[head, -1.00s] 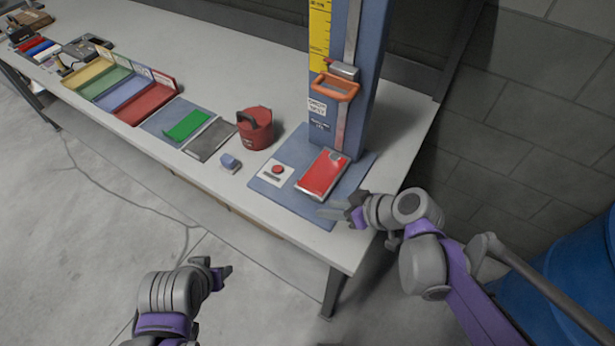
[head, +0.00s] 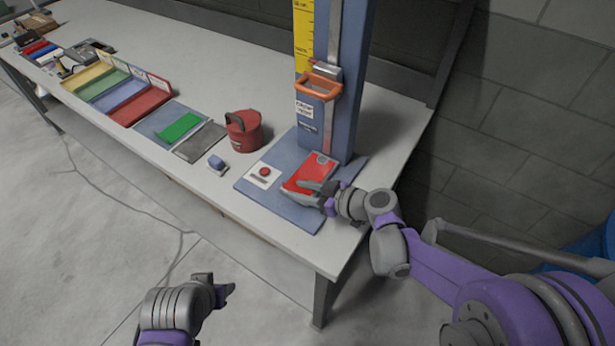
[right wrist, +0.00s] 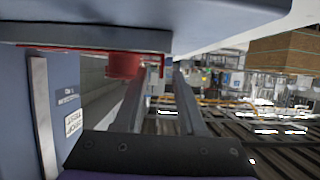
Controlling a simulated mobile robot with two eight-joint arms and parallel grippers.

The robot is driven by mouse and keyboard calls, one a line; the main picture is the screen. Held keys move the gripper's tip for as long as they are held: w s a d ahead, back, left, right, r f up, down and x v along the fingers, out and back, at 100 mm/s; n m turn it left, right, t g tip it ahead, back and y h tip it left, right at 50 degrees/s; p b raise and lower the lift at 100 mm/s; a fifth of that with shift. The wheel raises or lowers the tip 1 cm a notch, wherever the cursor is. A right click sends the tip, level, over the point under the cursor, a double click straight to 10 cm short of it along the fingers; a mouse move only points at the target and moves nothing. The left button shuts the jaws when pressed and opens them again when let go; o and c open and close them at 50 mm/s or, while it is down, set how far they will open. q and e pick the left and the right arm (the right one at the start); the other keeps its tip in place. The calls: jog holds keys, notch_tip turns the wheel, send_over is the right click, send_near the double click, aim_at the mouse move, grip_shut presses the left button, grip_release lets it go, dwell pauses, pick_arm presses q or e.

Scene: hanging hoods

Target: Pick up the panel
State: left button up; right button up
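The red panel (head: 303,173) lies on the blue base of the stand, by the foot of its upright column. My right gripper (head: 304,192) is at the panel's near right end, with its fingers covering part of that end. In the right wrist view the two fingers (right wrist: 162,85) are apart, and the panel shows as a thin red edge (right wrist: 60,46) above them. I see no clear grip on the panel. My left gripper (head: 226,287) hangs low in front of the bench, away from the panel; its finger gap is not clear.
The blue column (head: 338,90) carries an orange handle (head: 319,85). A red button (head: 265,171) and a red pot (head: 243,132) are left of the panel. Coloured trays (head: 140,103) line the bench (head: 215,82) further left.

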jog(key=x, duration=0.2)
jog(key=shift+w+a+f, duration=0.15)
jog(key=shift+a, duration=0.05)
grip_shut()
dwell(1.3)
